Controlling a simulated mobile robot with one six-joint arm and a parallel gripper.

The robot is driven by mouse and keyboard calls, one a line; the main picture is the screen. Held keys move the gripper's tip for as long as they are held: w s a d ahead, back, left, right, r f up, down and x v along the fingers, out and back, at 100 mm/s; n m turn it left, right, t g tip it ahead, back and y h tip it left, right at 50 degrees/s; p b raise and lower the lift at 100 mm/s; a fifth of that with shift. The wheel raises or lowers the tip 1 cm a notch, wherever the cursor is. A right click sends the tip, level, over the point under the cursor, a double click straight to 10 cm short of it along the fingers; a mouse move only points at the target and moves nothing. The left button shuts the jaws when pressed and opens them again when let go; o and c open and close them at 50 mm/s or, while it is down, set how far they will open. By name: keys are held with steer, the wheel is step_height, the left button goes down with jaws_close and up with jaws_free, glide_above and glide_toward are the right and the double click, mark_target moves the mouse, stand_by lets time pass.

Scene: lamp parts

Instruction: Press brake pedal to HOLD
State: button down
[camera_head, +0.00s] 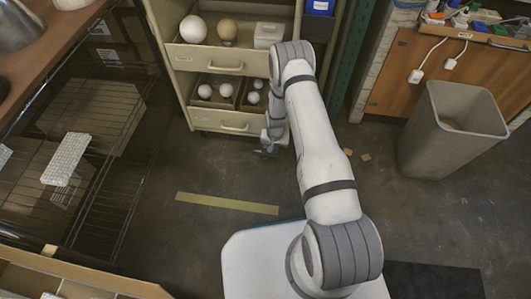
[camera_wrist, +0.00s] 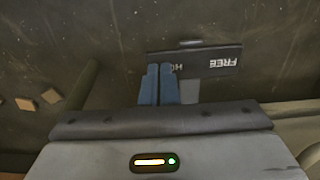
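The brake pedal (camera_wrist: 208,61) is a dark plate in the wrist view, with FREE lettered at its right and the start of HOLD further left, both upside down. A small grey tab stands at its far edge and a grey stem runs from it towards me. My gripper (camera_wrist: 160,68) has its two blue fingers side by side, shut, with nothing seen between them. The fingertips overlap the HOLD side of the pedal and hide part of its lettering; I cannot tell whether they touch. In the head view my gripper (camera_head: 266,151) is low by the drawer cart, and the pedal is not clear.
The drawer cart (camera_head: 228,68) holds several pale balls in its open drawers. A grey bin (camera_head: 452,130) stands at the right, a wire rack (camera_head: 95,110) at the left. A yellow strip (camera_head: 227,203) lies on open floor. Small tan chips lie on the floor.

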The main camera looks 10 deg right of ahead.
steer(key=shift+f, duration=0.25)
step_height(320, 180, up, 8)
steer(key=p, duration=0.4)
steer(key=shift+p, duration=0.3)
stand_by(0.6)
